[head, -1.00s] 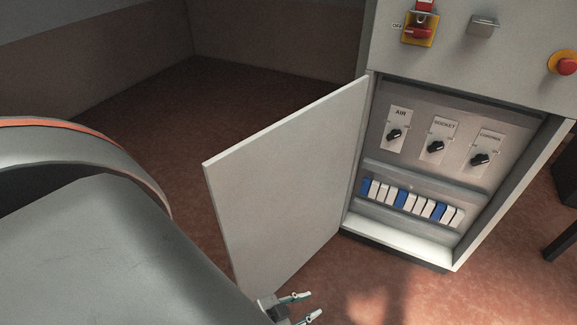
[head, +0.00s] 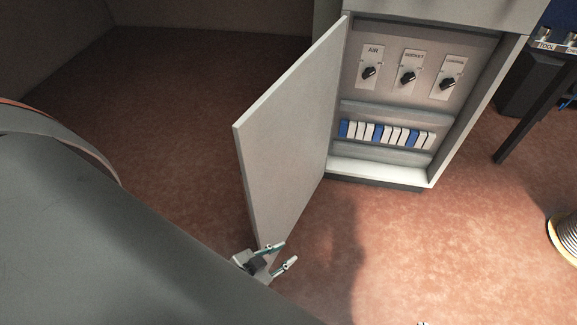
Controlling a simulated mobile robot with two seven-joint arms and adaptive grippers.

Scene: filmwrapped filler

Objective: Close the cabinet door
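The cabinet door (head: 288,140) is a flat light-grey panel hinged on the left side of the cabinet (head: 482,110). It stands wide open, swung out toward me and to the left. The cabinet's inside shows three black knobs and a row of blue and white switches (head: 387,134). My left gripper (head: 278,256) is at the door's lower near corner, its two fingers apart and pointing right. Nothing shows between them. I cannot tell whether it touches the door. My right gripper is not clearly seen; only a tiny light tip shows at the bottom edge.
A cable spool (head: 565,238) stands on the floor at the right edge. A dark table leg (head: 525,115) and a dark box (head: 528,82) are at the upper right. The reddish floor before the cabinet is clear.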

